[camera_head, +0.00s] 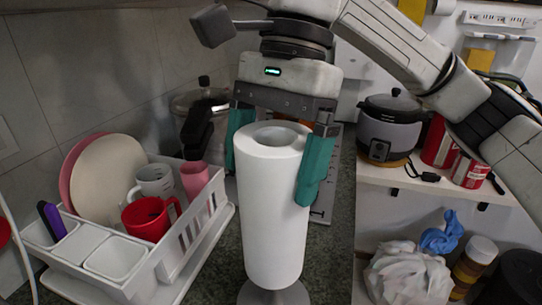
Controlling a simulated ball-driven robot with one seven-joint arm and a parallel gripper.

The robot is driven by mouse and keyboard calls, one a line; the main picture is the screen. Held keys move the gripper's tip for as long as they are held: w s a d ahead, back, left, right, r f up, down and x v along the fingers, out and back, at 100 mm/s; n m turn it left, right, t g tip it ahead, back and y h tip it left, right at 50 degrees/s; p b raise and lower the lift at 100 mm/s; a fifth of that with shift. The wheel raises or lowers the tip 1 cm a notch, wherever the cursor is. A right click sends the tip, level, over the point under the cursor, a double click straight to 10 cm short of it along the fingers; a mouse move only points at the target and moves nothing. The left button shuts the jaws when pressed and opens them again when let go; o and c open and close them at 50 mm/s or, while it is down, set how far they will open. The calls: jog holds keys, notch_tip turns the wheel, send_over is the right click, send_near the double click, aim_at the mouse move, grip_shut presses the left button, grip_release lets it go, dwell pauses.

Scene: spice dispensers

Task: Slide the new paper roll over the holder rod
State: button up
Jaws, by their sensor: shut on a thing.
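The white paper roll (271,215) is upright in the middle of the head view, with its open core (279,136) facing up. My gripper (268,180) points down from above and is shut on the upper part of the roll, one teal finger on each side. The grey round base of the holder (273,294) shows directly below the roll, at the bottom edge of the picture. The holder rod is not visible; I cannot tell whether it is inside the core or whether the roll touches the base.
A white dish rack (175,262) with plates (108,172), a red cup (147,219) and other mugs stands close on the left. A metal pot (190,103) is behind it. A rice cooker (388,128) and red cans (440,142) sit on a shelf at right.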

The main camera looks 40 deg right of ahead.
aim_at(292, 126)
notch_tip(292, 126, down, 9)
jog(key=b, duration=0.7)
jog(key=shift+b, duration=0.3)
dwell(2.7)
jog(key=shift+f, duration=0.1)
jog(key=o, duration=1.1)
jog(key=p+v, duration=0.1)
jog(key=v, duration=1)
